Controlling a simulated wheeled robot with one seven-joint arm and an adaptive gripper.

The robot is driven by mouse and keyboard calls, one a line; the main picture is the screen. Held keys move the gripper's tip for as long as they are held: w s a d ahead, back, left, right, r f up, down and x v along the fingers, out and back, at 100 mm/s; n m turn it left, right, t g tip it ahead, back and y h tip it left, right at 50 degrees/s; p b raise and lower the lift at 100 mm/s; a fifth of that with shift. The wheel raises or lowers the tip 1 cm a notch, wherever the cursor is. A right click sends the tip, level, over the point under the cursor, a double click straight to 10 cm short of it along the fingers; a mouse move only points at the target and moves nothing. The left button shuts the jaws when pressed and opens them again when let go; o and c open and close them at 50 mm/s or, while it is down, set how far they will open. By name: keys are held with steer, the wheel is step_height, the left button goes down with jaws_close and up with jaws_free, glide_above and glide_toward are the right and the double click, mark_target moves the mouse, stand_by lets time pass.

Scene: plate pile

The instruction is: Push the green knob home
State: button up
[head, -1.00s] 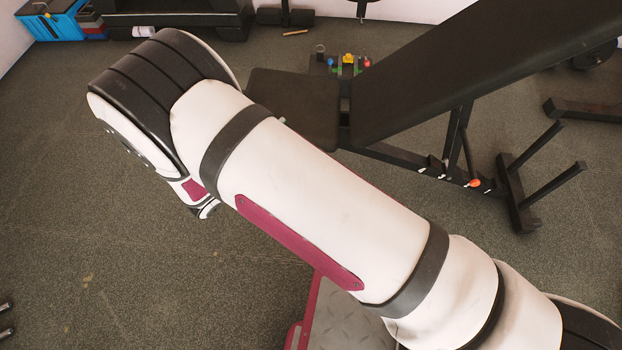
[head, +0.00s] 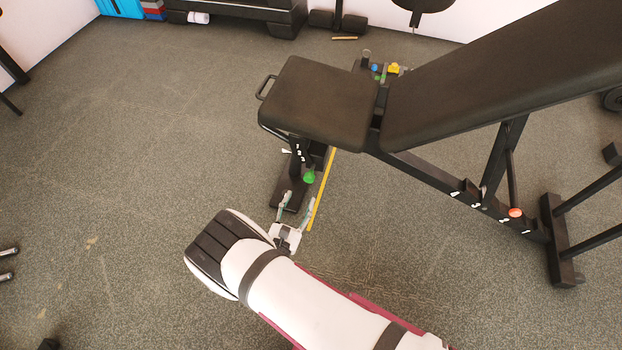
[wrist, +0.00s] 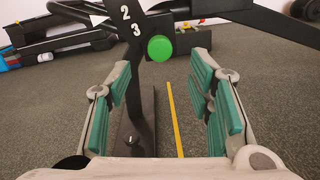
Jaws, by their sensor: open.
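The green knob (head: 309,176) sits on the black numbered post under the seat of a weight bench (head: 322,105). In the wrist view the green knob (wrist: 160,48) shows as a round face near the top middle, beside the white numbers 2 and 3. My gripper (head: 296,203) is open and empty, in front of the knob and apart from it. In the wrist view the green-padded fingers of my gripper (wrist: 164,95) stand wide to the left and right, with the knob above and between them, farther off. How far the knob stands out cannot be told.
A yellow strip (head: 322,190) lies on the floor right of the post. The bench's foot (head: 288,192) is on the floor beneath the knob. The tilted backrest (head: 500,85) fills the upper right. An orange knob (head: 515,212) is on the bench frame.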

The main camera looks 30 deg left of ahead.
mark_target(308, 180)
steer(key=w+b, duration=0.1)
steer(key=w, duration=0.2)
steer(key=w+a+b, duration=0.1)
steer(key=w, duration=0.2)
steer(key=w+a+b, duration=0.1)
steer(key=w, duration=0.2)
steer(key=shift+w, duration=0.2)
steer(key=shift+d, duration=0.1)
jaws_close()
